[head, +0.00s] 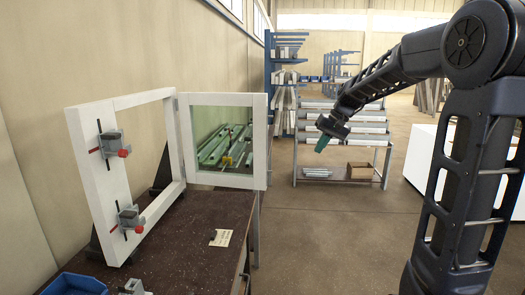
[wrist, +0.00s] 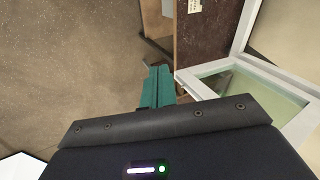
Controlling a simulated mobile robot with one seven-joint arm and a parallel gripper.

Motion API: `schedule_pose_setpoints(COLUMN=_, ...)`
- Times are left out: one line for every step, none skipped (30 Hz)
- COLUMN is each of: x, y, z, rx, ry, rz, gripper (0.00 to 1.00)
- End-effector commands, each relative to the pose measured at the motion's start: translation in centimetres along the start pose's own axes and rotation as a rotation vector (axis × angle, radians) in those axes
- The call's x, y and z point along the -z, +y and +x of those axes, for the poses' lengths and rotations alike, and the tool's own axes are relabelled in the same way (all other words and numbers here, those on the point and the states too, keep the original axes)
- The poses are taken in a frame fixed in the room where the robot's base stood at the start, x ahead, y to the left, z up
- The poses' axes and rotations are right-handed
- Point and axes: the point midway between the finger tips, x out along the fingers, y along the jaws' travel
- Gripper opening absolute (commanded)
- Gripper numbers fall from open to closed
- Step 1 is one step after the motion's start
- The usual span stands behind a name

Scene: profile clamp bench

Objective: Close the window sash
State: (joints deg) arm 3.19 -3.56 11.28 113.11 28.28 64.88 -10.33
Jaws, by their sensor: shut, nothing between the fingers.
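The window sash (head: 259,140) is a white frame with a greenish glass pane, standing open at the right side of the white window frame (head: 88,190). It swings out to the right, past the bench edge. The window frame stands upright on the bench, held by two grey clamps with red knobs. My gripper (head: 322,143) is shut and empty, in the air to the right of the sash and apart from it. In the wrist view my teal fingers (wrist: 158,85) are together, and the sash (wrist: 196,86) shows to their right.
The dark brown bench top (head: 185,255) carries a small label card (head: 221,238), a blue bin (head: 75,284) and a grey clamp part at the front. A rack with shelves (head: 335,175) and a cardboard box stands behind. The floor right of the bench is clear.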

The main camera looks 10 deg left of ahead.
Motion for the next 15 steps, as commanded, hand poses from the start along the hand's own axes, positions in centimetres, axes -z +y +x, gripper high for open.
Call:
schedule_pose_setpoints(x=1.5, y=-0.4, z=0.7, rx=0.028, ry=-0.015, rz=0.000, gripper=0.00)
schedule_pose_setpoints(x=2.3, y=-0.7, z=1.1, rx=0.046, ry=-0.022, rz=-0.001, gripper=0.00)
schedule_pose_setpoints(x=3.4, y=-1.0, z=1.5, rx=0.069, ry=-0.031, rz=-0.003, gripper=0.00)
schedule_pose_setpoints(x=4.2, y=-1.3, z=1.9, rx=0.087, ry=-0.038, rz=-0.003, gripper=0.00)
schedule_pose_setpoints(x=5.0, y=-1.6, z=2.2, rx=0.104, ry=-0.044, rz=-0.003, gripper=0.00)
schedule_pose_setpoints(x=6.0, y=-1.9, z=2.7, rx=0.129, ry=-0.053, rz=-0.003, gripper=0.00)
schedule_pose_setpoints(x=6.8, y=-2.2, z=3.1, rx=0.147, ry=-0.060, rz=-0.004, gripper=0.00)
schedule_pose_setpoints(x=7.5, y=-2.5, z=3.5, rx=0.167, ry=-0.066, rz=-0.005, gripper=0.00)
schedule_pose_setpoints(x=8.5, y=-2.7, z=4.0, rx=0.191, ry=-0.074, rz=-0.006, gripper=0.00)
schedule_pose_setpoints(x=9.3, y=-3.0, z=4.3, rx=0.211, ry=-0.079, rz=-0.005, gripper=0.00)
schedule_pose_setpoints(x=10.1, y=-3.2, z=4.7, rx=0.230, ry=-0.085, rz=-0.005, gripper=0.00)
schedule_pose_setpoints(x=11.1, y=-3.5, z=5.2, rx=0.257, ry=-0.093, rz=-0.005, gripper=0.00)
schedule_pose_setpoints(x=11.8, y=-3.7, z=5.7, rx=0.276, ry=-0.099, rz=-0.006, gripper=0.00)
schedule_pose_setpoints(x=12.5, y=-3.9, z=6.0, rx=0.297, ry=-0.103, rz=-0.006, gripper=0.00)
schedule_pose_setpoints(x=13.5, y=-4.1, z=6.6, rx=0.323, ry=-0.110, rz=-0.006, gripper=0.00)
